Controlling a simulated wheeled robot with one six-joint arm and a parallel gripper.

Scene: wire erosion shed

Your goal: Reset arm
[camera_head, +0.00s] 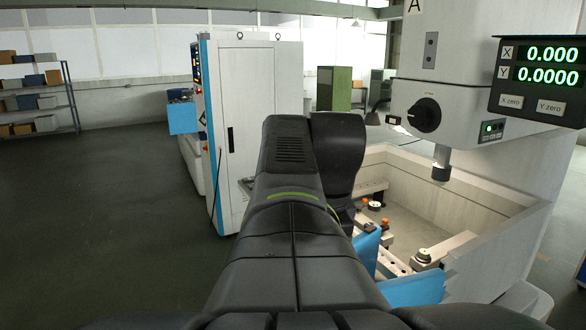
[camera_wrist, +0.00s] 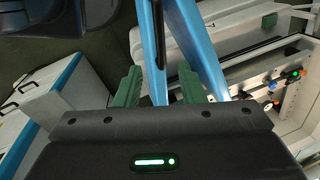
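My arm (camera_head: 290,225) reaches forward through the middle of the head view and bends down at its far end. My gripper is hidden behind the arm there. In the wrist view my gripper (camera_wrist: 160,88) shows two green fingers standing well apart. Nothing appears held between them. Blue panel edges (camera_wrist: 205,45) show between and beyond the fingers; how close they are to the fingertips I cannot tell.
A wire erosion machine with an open tank (camera_head: 485,235) stands close on the right, its blue door panels (camera_head: 410,290) beside my arm. A display (camera_head: 540,78) hangs upper right. A white cabinet (camera_head: 258,120) stands ahead. Shelving (camera_head: 35,100) is far left; the left floor is clear.

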